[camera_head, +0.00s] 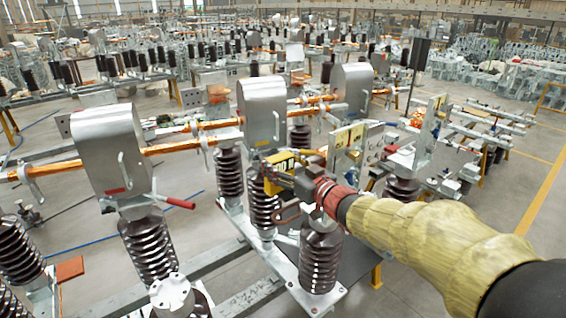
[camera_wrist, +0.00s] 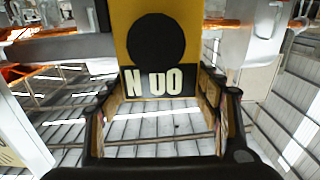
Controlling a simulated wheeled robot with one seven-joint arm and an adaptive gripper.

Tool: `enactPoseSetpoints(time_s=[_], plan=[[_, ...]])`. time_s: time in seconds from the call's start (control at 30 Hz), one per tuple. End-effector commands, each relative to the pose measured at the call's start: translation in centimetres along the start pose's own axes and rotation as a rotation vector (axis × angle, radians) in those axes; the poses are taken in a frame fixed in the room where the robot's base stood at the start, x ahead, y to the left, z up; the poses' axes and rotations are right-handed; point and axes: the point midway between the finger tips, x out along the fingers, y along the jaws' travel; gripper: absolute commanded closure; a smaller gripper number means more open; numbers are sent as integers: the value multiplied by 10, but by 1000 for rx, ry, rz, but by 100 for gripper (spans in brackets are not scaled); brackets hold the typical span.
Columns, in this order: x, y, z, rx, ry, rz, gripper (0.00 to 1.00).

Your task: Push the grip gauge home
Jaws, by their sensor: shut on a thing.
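The grip gauge, a yellow piece with a black disc and a black-and-white lettered label, fills the upper middle of the wrist view (camera_wrist: 190,25). In the head view its yellow part (camera_head: 273,185) shows at the end of my arm, close in front of the middle isolator frame. My gripper (camera_head: 284,178) is shut on it; in the wrist view the dark fingers (camera_wrist: 165,84) stand on either side of its lower end. The gauge's far side and any seat behind it are hidden, so I cannot tell whether it touches the frame.
Metal hoods (camera_head: 263,108) stand above ribbed brown insulators (camera_head: 318,262) on a grey steel frame, close around my gripper. An orange bar (camera_head: 190,140) runs between the hoods. A red-tipped lever (camera_head: 178,201) sticks out at left. Open floor (camera_head: 500,190) lies at right.

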Motion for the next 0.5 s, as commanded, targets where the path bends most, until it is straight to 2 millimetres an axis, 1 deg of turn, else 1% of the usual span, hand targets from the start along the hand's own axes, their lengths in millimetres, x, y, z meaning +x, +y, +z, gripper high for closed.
enactPoseSetpoints(time_s=[0.5], plan=[[0,-19,-1,0,2,-1,96]])
